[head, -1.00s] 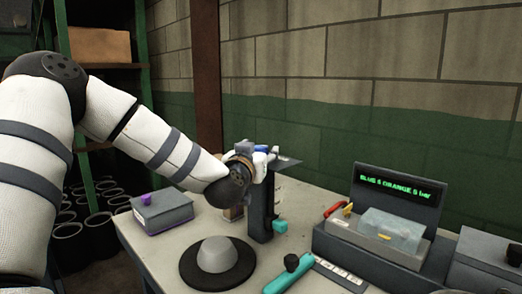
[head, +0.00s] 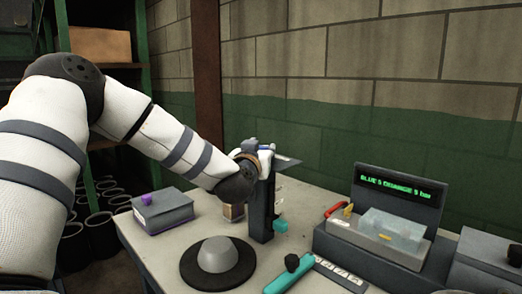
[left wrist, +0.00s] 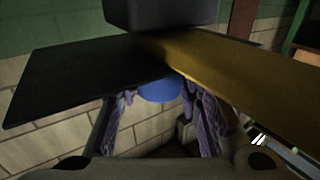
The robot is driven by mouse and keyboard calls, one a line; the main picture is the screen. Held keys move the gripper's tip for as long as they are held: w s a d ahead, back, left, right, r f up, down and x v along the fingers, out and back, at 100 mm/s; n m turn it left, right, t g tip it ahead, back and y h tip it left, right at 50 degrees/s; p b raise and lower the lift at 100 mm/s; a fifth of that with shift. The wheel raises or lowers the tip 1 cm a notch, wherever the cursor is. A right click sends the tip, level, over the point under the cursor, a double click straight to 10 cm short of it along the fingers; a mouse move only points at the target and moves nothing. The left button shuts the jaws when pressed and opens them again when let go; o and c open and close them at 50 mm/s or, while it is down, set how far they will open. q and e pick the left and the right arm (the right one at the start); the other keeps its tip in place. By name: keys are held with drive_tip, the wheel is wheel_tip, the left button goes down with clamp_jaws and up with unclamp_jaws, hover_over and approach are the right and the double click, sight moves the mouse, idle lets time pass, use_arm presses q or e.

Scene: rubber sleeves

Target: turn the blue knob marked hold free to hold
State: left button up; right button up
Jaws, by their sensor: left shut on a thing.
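A dark upright post (head: 261,207) stands on the workbench, with a flat plate (head: 286,161) at its top and a teal block (head: 280,226) low on its side. My left gripper (head: 267,160) is at the top of this post. In the left wrist view the blue knob (left wrist: 160,88) sits between the two purple-padded fingers of my left gripper (left wrist: 162,104), which are shut on it. A black plate (left wrist: 80,80) and a yellow-brown plate (left wrist: 240,75) lie just beyond the knob. The knob's marking and its setting cannot be read. My right gripper is not in view.
A grey box with a purple knob (head: 162,213) is at the bench's left. A grey dome on a black disc (head: 216,262) and a teal-handled tool (head: 290,275) are in front. A console with a green-lit display (head: 397,189) stands right. A brick wall is behind.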

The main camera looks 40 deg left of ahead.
use_arm(q)
drive_tip(key=n+g+y, duration=0.2)
drive_tip(key=y, duration=0.1)
drive_tip(key=shift+d+n, duration=0.15)
drive_tip(key=shift+n, duration=0.15)
drive_tip(key=n+g+y, duration=0.2)
drive_tip(key=g+y, duration=0.1)
drive_tip(key=shift+w+f+n, duration=0.1)
drive_tip(key=shift+f+n, duration=0.05)
drive_tip(key=shift+n, duration=0.15)
drive_tip(key=n+g+y+b, duration=0.1)
drive_tip(key=g, duration=0.1)
drive_tip(key=n+g+y, duration=0.1)
drive_tip(key=n+g, duration=0.1)
drive_tip(key=g, duration=0.1)
drive_tip(key=shift+f+y+b, duration=0.1)
drive_tip(key=shift+y+b, duration=0.25)
drive_tip(key=shift+y, duration=0.05)
drive_tip(key=shift+n+g, duration=0.8)
drive_tip(key=shift+g, duration=0.1)
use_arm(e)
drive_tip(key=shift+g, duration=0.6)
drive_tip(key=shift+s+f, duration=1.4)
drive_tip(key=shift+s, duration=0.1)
use_arm(q)
drive_tip(key=shift+r, duration=0.2)
drive_tip(key=o, duration=1.2)
drive_tip(key=v, duration=1.2)
drive_tip(key=shift+f, duration=0.2)
